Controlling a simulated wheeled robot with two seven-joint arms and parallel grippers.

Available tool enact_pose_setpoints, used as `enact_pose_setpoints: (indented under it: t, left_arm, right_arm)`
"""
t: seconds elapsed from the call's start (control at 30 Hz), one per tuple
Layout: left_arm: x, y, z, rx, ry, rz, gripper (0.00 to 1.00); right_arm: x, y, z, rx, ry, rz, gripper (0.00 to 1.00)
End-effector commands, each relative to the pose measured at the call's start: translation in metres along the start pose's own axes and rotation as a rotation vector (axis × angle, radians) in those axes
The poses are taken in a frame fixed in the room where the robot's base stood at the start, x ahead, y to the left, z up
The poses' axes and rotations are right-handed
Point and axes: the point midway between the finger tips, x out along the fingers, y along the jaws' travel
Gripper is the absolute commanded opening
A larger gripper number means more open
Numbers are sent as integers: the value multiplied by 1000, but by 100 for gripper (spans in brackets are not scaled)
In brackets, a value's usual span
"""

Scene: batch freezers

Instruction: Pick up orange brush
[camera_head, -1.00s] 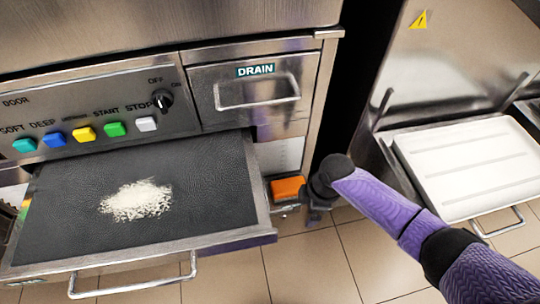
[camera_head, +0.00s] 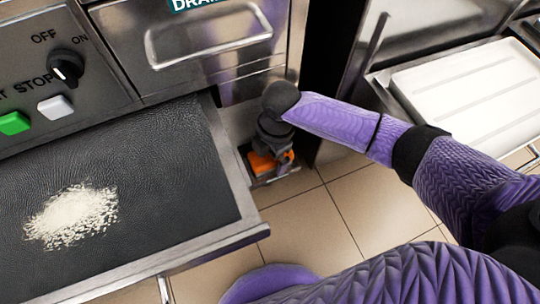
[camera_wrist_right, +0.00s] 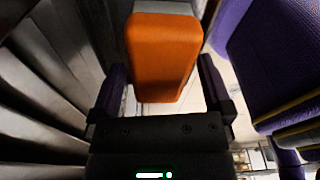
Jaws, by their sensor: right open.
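The orange brush (camera_head: 268,165) is low beside the machine, right of the black-topped tray, partly hidden by my right gripper (camera_head: 280,150). In the right wrist view the orange brush (camera_wrist_right: 163,50) is a rounded orange block with a pale part at its top edge. My right gripper (camera_wrist_right: 163,88) is open, with one dark finger on each side of the brush. Gaps show between the brush and both fingers, so neither visibly touches it. My left gripper is not in view.
The black-topped tray (camera_head: 150,150), with a pile of white flakes (camera_head: 70,217), juts out left of my right arm. A drawer handle (camera_head: 210,38) is above. A white tray (camera_head: 460,88) is at the right. Tiled floor (camera_head: 310,225) lies below.

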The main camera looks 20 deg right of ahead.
Motion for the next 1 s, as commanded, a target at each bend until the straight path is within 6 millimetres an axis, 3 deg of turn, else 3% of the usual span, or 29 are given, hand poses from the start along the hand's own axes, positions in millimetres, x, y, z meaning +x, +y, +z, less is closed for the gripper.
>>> enact_pose_setpoints:
  t: [0.2, 0.67, 1.0]
  left_arm:
    - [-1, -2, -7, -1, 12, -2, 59]
    - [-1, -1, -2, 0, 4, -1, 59]
    - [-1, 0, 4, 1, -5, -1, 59]
  right_arm:
    - [1, 0, 0, 1, 0, 0, 100]
    - [5, 0, 1, 1, 0, 0, 98]
    - [5, 0, 1, 1, 0, 0, 26]
